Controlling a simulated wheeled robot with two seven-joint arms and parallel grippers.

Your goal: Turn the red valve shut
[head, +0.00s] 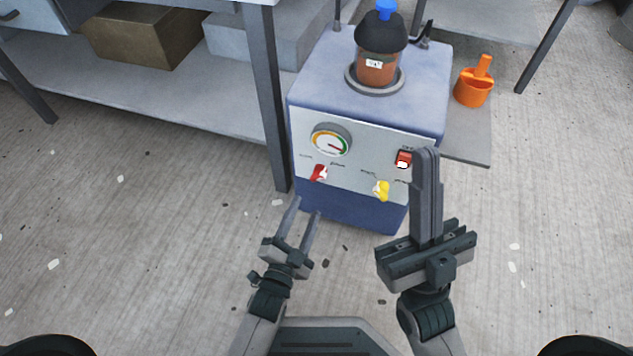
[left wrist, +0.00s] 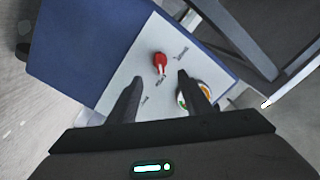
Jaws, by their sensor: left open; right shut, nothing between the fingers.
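The red valve (head: 319,172) is a small red handle on the white front panel (head: 360,169) of a blue machine (head: 372,80). It also shows in the left wrist view (left wrist: 160,63), beyond and between my open fingers. My left gripper (head: 307,208) is open and empty, below and a little left of the red valve, and apart from it. My right gripper (head: 426,152) is shut and empty, held upright in front of the panel's right side, beside a red switch (head: 403,158).
A yellow valve (head: 382,189) sits right of the red one. A round gauge (head: 330,140) is above the red valve. A dark-topped pot (head: 378,62) stands on the machine. Table legs (head: 268,100) stand left. The floor in front is mostly clear.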

